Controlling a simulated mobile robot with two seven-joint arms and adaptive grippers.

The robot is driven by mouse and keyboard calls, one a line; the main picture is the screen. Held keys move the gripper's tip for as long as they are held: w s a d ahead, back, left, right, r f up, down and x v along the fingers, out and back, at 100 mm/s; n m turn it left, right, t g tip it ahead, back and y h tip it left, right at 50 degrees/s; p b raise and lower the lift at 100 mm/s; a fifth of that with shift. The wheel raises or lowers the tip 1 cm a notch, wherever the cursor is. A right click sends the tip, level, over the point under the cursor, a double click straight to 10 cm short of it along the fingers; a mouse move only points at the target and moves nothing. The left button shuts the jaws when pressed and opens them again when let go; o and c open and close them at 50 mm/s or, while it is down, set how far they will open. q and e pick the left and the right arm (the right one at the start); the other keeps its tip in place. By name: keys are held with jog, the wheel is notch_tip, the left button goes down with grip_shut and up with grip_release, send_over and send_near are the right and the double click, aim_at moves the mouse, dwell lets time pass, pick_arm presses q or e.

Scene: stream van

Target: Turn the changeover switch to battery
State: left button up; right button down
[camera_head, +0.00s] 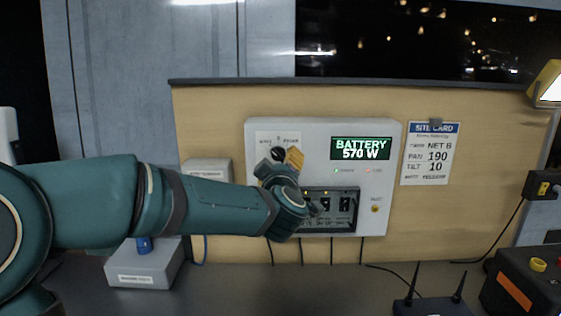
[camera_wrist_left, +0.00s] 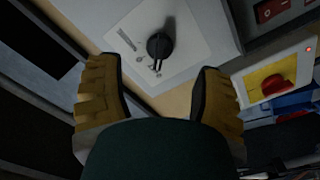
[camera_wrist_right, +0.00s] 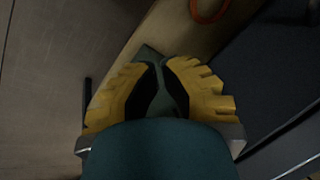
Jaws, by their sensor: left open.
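The changeover switch is a black round knob (camera_wrist_left: 159,46) on a white label plate (camera_wrist_left: 190,35) in the left wrist view. Its bar points down in that picture, toward small printed marks. In the head view the plate (camera_head: 265,138) is at the upper left of the white power panel (camera_head: 390,150), and my gripper hides most of the knob. My left gripper (camera_head: 286,155) is in front of the plate. In the left wrist view its fingers (camera_wrist_left: 157,75) are wide apart, with the knob seen between and beyond them. My right gripper (camera_wrist_right: 162,68) has its fingertips close together; contact is unclear.
The panel display (camera_head: 361,148) reads BATTERY 570 W. Breakers (camera_head: 334,204) sit below it. A site card (camera_head: 430,153) hangs right. A red button on yellow (camera_wrist_left: 275,85) shows in the left wrist view. A grey box (camera_head: 145,270) and a router (camera_head: 433,305) stand on the counter.

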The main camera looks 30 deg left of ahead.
pick_arm(q)
jog(key=shift+v, duration=2.45)
